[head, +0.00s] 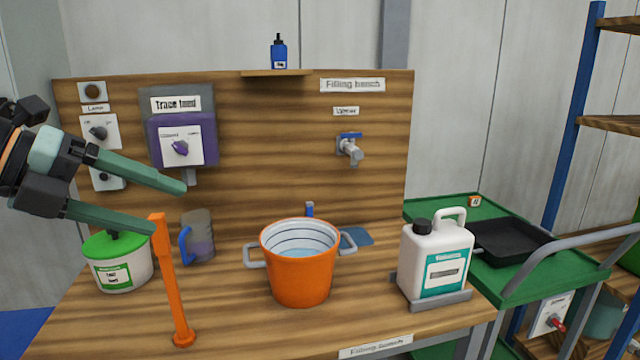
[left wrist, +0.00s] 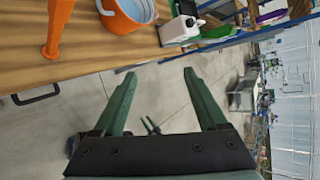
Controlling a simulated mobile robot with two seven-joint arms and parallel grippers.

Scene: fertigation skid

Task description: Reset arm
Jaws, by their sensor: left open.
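My left gripper (head: 170,207) comes in from the left in the head view, with its two green fingers apart and nothing between them. The fingertips are near the top of an orange post (head: 172,285) on the bench; whether they touch it I cannot tell. In the left wrist view the gripper (left wrist: 158,85) is open and empty, with the floor behind it. My right gripper is not in view.
On the bench (head: 230,325) stand a white tub with green lid (head: 120,270), a jug (head: 200,240), an orange bucket (head: 300,275) holding liquid, and a white canister (head: 436,260). A green cart (head: 530,283) with a black tray (head: 508,245) stands right.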

